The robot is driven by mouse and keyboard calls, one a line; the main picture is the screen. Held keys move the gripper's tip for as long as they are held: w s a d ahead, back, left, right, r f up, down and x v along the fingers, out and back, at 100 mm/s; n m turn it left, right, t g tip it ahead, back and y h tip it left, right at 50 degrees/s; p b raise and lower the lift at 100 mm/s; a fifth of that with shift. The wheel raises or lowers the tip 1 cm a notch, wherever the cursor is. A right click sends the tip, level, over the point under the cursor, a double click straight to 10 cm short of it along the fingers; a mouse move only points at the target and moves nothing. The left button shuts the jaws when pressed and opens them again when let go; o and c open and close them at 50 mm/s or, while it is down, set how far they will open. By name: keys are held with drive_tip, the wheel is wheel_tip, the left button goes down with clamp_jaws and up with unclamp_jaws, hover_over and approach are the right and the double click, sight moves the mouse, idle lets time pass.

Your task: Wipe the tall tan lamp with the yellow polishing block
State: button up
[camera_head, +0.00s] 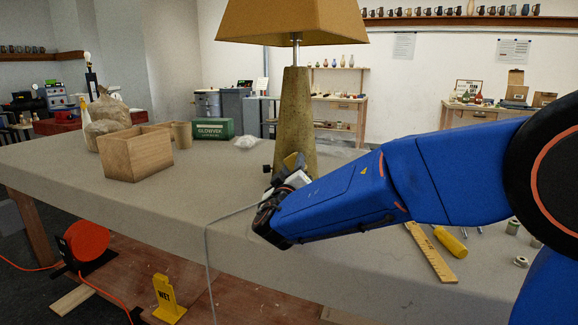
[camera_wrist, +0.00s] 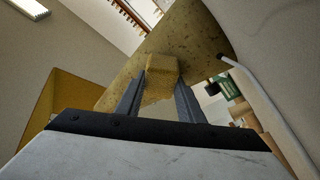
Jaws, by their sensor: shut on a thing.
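The tall tan lamp stands upright on the table, with a tapered speckled body (camera_head: 298,110) and an orange-tan shade (camera_head: 295,20). The body fills the upper middle of the wrist view (camera_wrist: 190,35). My gripper (camera_head: 290,168) is at the lower front of the lamp body. It is shut on the yellow polishing block (camera_wrist: 161,75), with one finger on each side. The block lies against the body in the picture; I cannot tell whether they touch. My gripper and arm hide the lamp's foot.
A wooden box (camera_head: 137,157), wrapped bundles (camera_head: 107,112) and a green box (camera_head: 213,129) stand at the left and back. A grey cord (camera_head: 208,250) hangs over the table's front edge. A ruler (camera_head: 430,252) and a yellow cylinder (camera_head: 450,241) lie right. The front left tabletop is clear.

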drive_tip(key=shift+s+a+f, duration=0.1)
drive_tip(key=shift+f, duration=0.3)
drive_tip(key=shift+w+a+f, duration=0.1)
drive_tip(key=shift+w+a, duration=0.1)
drive_tip(key=shift+a, duration=0.6)
drive_tip(key=shift+w+a, duration=0.2)
drive_tip(key=shift+a, duration=0.65)
drive_tip(key=shift+w+a+f, duration=0.1)
drive_tip(key=shift+w+a, duration=0.1)
drive_tip(key=shift+a, duration=0.6)
drive_tip(key=shift+w+a, duration=0.2)
drive_tip(key=shift+a, duration=0.3)
drive_tip(key=shift+w+a, duration=0.2)
drive_tip(key=shift+a, duration=0.25)
drive_tip(key=shift+d, duration=0.1)
